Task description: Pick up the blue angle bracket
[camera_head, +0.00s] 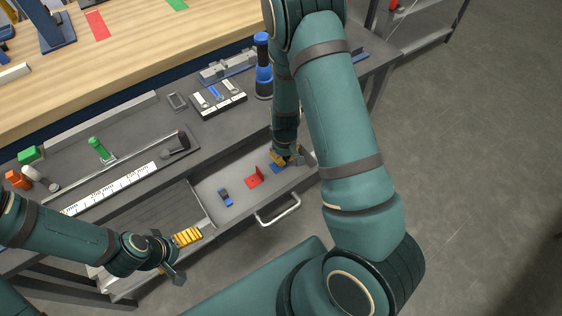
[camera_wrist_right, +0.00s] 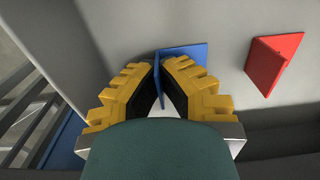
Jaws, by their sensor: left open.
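The blue angle bracket (camera_head: 278,169) lies in the right end of the open drawer. In the right wrist view the blue angle bracket (camera_wrist_right: 185,53) shows a flat plate and an upright plate. My right gripper (camera_wrist_right: 160,65) has its yellow fingertips close together on both sides of the upright plate. They appear shut on it, and the bracket still rests on the drawer floor. In the head view my right gripper (camera_head: 281,158) points down at the bracket, partly hiding it. My left gripper (camera_head: 183,257) is open and empty by the drawer's front left.
A red angle bracket (camera_head: 255,177) stands beside the blue one, and also shows in the wrist view (camera_wrist_right: 272,62). A small dark-blue part (camera_head: 225,197) lies further left. Drawer walls (camera_wrist_right: 105,30) are near the right gripper. The drawer handle (camera_head: 280,213) sticks out in front.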

